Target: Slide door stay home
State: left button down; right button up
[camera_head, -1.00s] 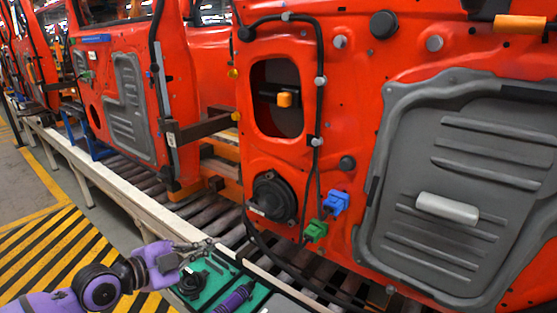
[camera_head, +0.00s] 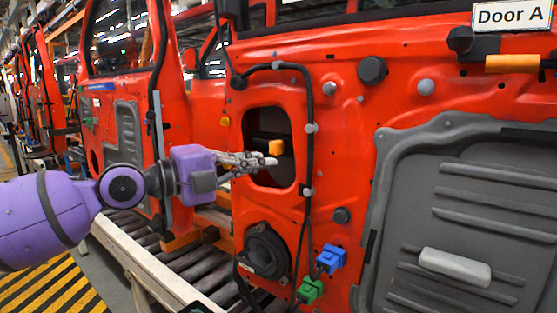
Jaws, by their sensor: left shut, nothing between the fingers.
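The door stay shows as a dark bar with an orange block (camera_head: 276,147) inside the rounded opening (camera_head: 262,178) of the red door (camera_head: 350,110). My left gripper (camera_head: 272,162) is shut and empty. Its fingertips are at the opening, just below and beside the orange block. I cannot tell whether they touch it. The far end of the stay is hidden in the dark of the opening. My right gripper is not in view.
A black cable (camera_head: 307,130) runs down the door right of the opening. A black speaker (camera_head: 264,250), blue connector (camera_head: 331,258) and green connector (camera_head: 309,290) sit below. A grey panel (camera_head: 470,215) with a pale handle fills the right.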

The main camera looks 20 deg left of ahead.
aim_at(279, 147)
pick_arm(q)
jog(key=shift+p+x, duration=1.25)
jog(key=shift+x, duration=1.4)
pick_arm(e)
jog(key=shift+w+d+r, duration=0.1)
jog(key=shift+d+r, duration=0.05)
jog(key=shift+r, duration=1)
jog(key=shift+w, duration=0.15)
